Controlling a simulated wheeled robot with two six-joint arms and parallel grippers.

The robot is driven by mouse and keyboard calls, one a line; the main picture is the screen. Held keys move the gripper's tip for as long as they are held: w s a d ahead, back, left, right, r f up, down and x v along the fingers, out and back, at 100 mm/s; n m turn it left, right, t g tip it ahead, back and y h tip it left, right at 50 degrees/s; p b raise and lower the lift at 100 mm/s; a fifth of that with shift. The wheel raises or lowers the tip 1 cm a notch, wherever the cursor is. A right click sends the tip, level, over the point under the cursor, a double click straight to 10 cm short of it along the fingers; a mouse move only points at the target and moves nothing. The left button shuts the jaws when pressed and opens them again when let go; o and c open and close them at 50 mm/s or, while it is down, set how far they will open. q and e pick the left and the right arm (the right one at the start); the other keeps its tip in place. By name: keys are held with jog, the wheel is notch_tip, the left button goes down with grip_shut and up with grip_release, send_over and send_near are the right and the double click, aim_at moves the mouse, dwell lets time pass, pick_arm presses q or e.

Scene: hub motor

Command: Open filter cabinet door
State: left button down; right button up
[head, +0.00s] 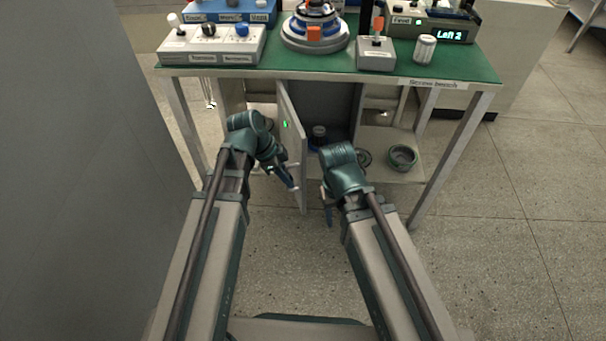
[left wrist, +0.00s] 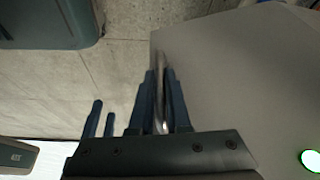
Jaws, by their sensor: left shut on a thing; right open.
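The filter cabinet door (head: 297,135) stands swung out under the bench, seen nearly edge-on. A small green light is on it. The dark cabinet interior (head: 330,100) shows to its right. My left gripper (head: 291,181) is at the door's near edge. In the left wrist view, my left gripper (left wrist: 159,74) has its blue fingers shut on a shiny metal handle (left wrist: 161,95) beside the grey door panel (left wrist: 230,80). My right gripper (head: 327,203) is open and empty, to the right of the door, partly hidden by its own wrist.
The green-topped bench (head: 300,68) carries switch boxes, a round motor fixture (head: 315,32) and a can (head: 425,48). A dark round item (head: 319,132) is in or near the cabinet opening. A green ring-shaped item (head: 402,157) lies on the lower shelf. A grey panel fills the left side.

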pick_arm(q)
jog(key=a, duration=1)
jog(key=shift+w+a+m, duration=0.15)
jog(key=shift+a+m, duration=0.15)
jog(key=shift+a, duration=0.1)
jog(key=c, duration=0.9)
grip_release()
jog(key=shift+w+p+v, duration=0.2)
jog(key=shift+p+v, duration=6.2)
jog(key=shift+v, duration=0.55)
